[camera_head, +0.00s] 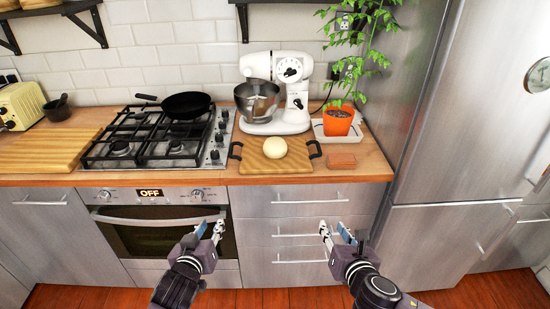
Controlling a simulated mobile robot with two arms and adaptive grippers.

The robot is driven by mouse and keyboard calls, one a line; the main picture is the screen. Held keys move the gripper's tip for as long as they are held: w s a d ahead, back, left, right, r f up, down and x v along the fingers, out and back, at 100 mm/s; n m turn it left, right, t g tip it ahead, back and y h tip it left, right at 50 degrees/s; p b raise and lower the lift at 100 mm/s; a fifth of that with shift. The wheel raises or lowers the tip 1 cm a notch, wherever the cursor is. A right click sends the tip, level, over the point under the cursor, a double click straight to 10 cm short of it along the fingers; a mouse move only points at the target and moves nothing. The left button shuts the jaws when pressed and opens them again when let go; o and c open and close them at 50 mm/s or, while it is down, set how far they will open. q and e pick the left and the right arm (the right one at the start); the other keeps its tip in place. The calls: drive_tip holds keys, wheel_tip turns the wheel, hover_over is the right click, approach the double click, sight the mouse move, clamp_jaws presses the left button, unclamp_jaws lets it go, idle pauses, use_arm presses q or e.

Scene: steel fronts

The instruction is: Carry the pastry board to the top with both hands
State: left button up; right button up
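The pastry board (257,166) is a wooden board with a dark handle at its left and right ends. It lies on the wooden counter in front of the white stand mixer. A pale round ball (274,148), perhaps dough, rests on it. My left gripper (211,226) is in front of the oven, lower than the counter and apart from the board. Its fingers are spread with nothing between them. My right gripper (335,232) is in front of the steel drawers, also below the counter. Its fingers are spread and empty.
The white mixer (288,95) with its steel bowl stands behind the board. A gas hob (165,140) with a black pan (187,105) is to the left.

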drive_tip(key=v, duration=0.9)
drive_tip(key=shift+r, duration=0.2)
idle(0.3)
wheel_tip(320, 180, up, 8)
drive_tip(key=p, duration=0.8)
idle(0.3)
idle(0.4)
